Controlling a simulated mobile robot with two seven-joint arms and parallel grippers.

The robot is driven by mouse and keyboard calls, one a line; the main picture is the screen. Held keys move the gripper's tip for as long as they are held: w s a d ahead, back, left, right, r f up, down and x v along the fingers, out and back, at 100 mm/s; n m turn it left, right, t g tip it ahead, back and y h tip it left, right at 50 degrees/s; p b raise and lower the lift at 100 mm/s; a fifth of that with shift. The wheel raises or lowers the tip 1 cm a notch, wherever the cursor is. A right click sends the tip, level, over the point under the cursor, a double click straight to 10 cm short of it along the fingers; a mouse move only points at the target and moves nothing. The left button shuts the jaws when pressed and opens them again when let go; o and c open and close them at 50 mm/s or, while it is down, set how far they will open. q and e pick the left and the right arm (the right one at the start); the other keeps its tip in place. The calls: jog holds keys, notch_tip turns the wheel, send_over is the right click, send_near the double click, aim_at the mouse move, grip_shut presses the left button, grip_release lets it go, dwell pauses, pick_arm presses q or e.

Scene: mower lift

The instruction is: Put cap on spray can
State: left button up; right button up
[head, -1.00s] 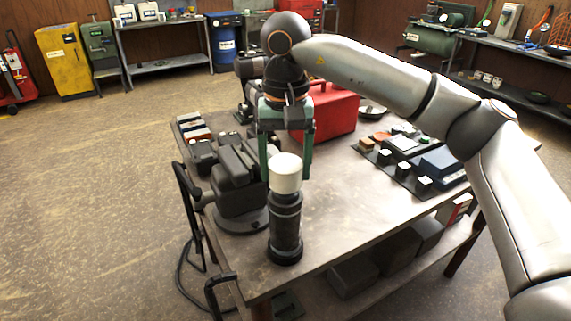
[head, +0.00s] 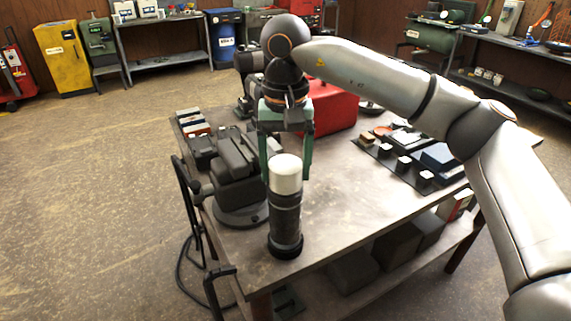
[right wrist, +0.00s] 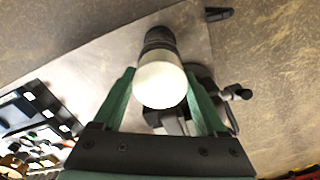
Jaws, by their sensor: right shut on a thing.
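The white cap (head: 286,175) is between the green fingers of my right gripper (head: 286,179), which is shut on it. The dark spray can (head: 285,226) stands upright near the table's front left corner. The cap lines up over the can's top in the head view; I cannot tell whether it is seated or slightly above. In the right wrist view the cap (right wrist: 161,84) sits between the fingers and hides the can's top, with part of the can (right wrist: 158,40) showing beyond it. My left gripper is not in view.
A dark vise (head: 238,180) stands close to the left of the can. A red toolbox (head: 333,107) is behind, and a black tray (head: 400,165) with small parts lies to the right. The tabletop (head: 340,205) right of the can is clear.

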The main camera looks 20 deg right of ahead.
aim_at(285, 164)
jog(key=shift+f, duration=0.25)
jog(key=o, duration=1)
jog(key=shift+o, duration=0.2)
notch_tip(285, 164, up, 6)
jog(key=p, duration=0.5)
jog(key=shift+r, duration=2.55)
